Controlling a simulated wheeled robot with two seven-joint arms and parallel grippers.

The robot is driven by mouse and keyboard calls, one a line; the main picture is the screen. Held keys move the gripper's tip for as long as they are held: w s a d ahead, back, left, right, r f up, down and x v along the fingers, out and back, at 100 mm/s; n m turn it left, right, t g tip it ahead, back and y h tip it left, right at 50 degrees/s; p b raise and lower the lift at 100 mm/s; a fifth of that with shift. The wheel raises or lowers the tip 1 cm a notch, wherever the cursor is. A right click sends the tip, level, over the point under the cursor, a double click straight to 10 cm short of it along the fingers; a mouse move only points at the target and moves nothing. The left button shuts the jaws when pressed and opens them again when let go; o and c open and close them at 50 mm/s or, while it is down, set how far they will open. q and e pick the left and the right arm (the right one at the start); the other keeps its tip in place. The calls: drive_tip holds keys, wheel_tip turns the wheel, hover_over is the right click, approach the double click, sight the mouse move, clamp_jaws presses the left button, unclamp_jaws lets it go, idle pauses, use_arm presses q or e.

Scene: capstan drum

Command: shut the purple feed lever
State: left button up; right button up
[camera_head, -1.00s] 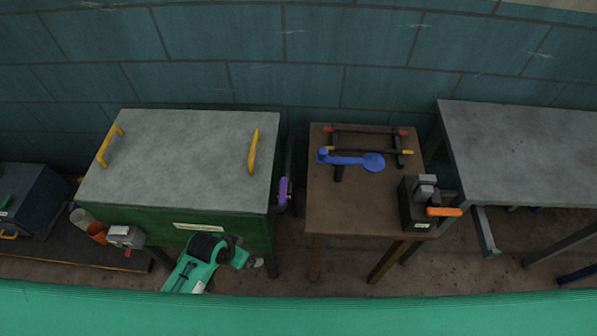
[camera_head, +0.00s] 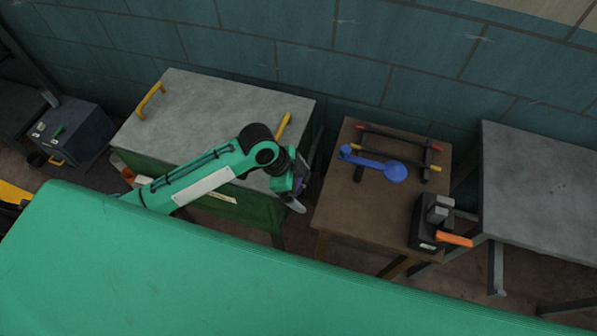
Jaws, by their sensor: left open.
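The purple feed lever (camera_head: 299,187) is on the right side of the green machine (camera_head: 247,214) with the grey top. Only a small bit of it shows behind my left gripper. My left gripper (camera_head: 298,197) is open at the lever, at the right end of the machine. I cannot tell whether its fingers touch the lever or are around it. My right gripper is not in view.
A brown table (camera_head: 346,213) stands to the right across a narrow gap, with a blue wrench-like tool (camera_head: 372,165) on a rack and a dark device with an orange handle (camera_head: 454,239). A yellow handle (camera_head: 284,126) rises from the machine top near my arm. A grey table (camera_head: 540,190) stands far right.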

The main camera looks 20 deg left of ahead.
sight(299, 180)
use_arm(q)
drive_tip(key=w+a+r+m+g, duration=0.1)
drive_tip(key=w+a+r+m, duration=0.2)
drive_tip(key=w+a, duration=0.5)
drive_tip(key=shift+g+y, duration=0.3)
drive_tip(key=shift+y, duration=0.1)
drive_tip(key=shift+a+p+x, duration=0.1)
drive_tip(key=shift+p+x, duration=0.75)
drive_tip(key=shift+x, duration=2.4)
drive_tip(key=shift+a+p+x, duration=0.15)
drive_tip(key=shift+p+x, duration=0.65)
drive_tip(key=shift+x, duration=2.5)
drive_tip(key=shift+f, duration=0.1)
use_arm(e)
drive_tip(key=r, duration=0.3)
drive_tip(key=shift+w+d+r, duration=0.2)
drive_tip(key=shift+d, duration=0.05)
use_arm(q)
drive_tip(key=c, duration=1.2)
drive_tip(key=shift+c, duration=0.2)
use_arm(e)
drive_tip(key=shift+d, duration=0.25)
